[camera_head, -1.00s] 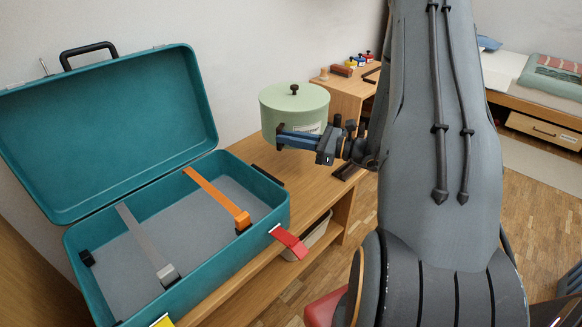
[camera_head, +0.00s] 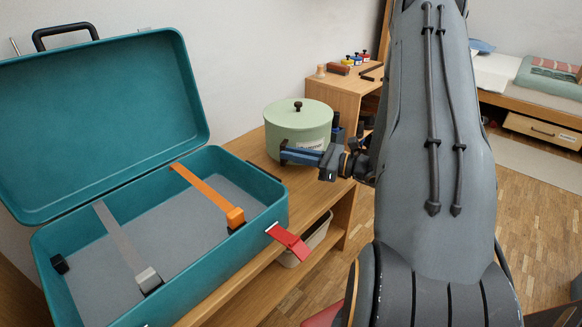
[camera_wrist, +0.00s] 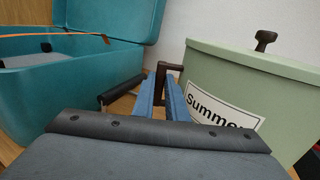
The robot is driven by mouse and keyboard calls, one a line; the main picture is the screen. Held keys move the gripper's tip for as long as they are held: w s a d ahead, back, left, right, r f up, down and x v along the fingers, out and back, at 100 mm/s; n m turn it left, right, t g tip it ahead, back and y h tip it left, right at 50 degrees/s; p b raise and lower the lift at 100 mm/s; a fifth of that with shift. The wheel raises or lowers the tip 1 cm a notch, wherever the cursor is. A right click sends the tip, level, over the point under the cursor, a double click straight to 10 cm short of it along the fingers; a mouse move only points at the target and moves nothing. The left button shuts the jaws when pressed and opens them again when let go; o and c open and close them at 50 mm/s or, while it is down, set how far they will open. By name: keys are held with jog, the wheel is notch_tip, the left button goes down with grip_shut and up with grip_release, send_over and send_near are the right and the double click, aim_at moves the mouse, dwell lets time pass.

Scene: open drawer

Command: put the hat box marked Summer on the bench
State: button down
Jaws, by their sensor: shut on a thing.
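The hat box (camera_head: 298,122) is pale green and round, with a lid and a dark knob. It is upright over the bench (camera_head: 325,196), just right of the teal case; I cannot tell whether its base touches the wood. In the wrist view the hat box (camera_wrist: 205,68) fills the right side, and its white label reads "Summer", its end partly cut by my gripper. My gripper (camera_head: 284,154) has blue fingers along the front of the box. In the wrist view, my gripper (camera_wrist: 166,82) is shut on a dark handle at the box's side.
A dark bar (camera_head: 265,171) lies between case and box. A desk (camera_head: 335,90) with small items stands behind. A bin (camera_head: 308,243) sits beneath.

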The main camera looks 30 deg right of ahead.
jog(key=shift+f+b, duration=0.55)
jog(key=shift+f, duration=1.45)
jog(key=c, duration=1.8)
grip_release()
jog(key=shift+f, duration=0.1)
jog(key=shift+o, duration=0.2)
jog(key=shift+s+d, duration=0.15)
jog(key=shift+s, duration=0.05)
jog(key=p+v, duration=0.2)
jog(key=v, duration=0.9)
jog(key=shift+s+d, duration=0.2)
jog(key=shift+d, duration=0.05)
